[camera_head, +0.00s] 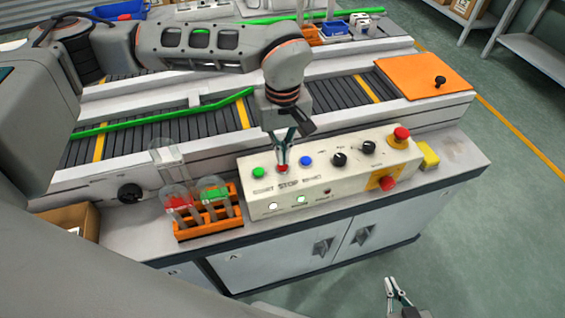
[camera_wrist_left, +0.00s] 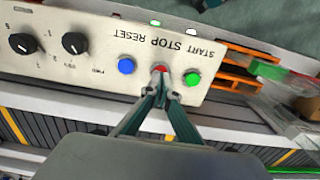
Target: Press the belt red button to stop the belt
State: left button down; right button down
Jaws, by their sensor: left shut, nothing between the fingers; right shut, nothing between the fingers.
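The control box (camera_head: 330,187) is cream-coloured and stands at the front of the belt table. Its red stop button (camera_head: 283,168) lies between a green button (camera_head: 258,172) and a blue button (camera_head: 306,160). My left gripper (camera_head: 283,163) is shut, pointing down with its fingertips at the red button. In the left wrist view, the tips meet at the red button (camera_wrist_left: 159,69), partly covering it; I cannot tell how far it is pressed. My right gripper (camera_head: 398,292) is shut and empty, low in front of the cabinet, away from the box.
An orange rack (camera_head: 208,222) with red and green capped flasks stands left of the box. Red mushroom buttons (camera_head: 401,134) and black knobs (camera_head: 339,159) sit on the box's right part. The belt (camera_head: 330,95) runs behind. Free floor lies at the right.

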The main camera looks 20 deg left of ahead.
pick_arm(q)
jog(key=shift+f+b, duration=0.45)
jog(key=shift+f, duration=0.5)
dwell(0.5)
jog(key=shift+r, duration=0.1)
jog(key=shift+r+p, duration=1.7)
jog(key=shift+r, duration=0.8)
notch_tip(320, 180, up, 3)
jog(key=shift+f+p, duration=0.1)
jog(key=shift+p, duration=0.8)
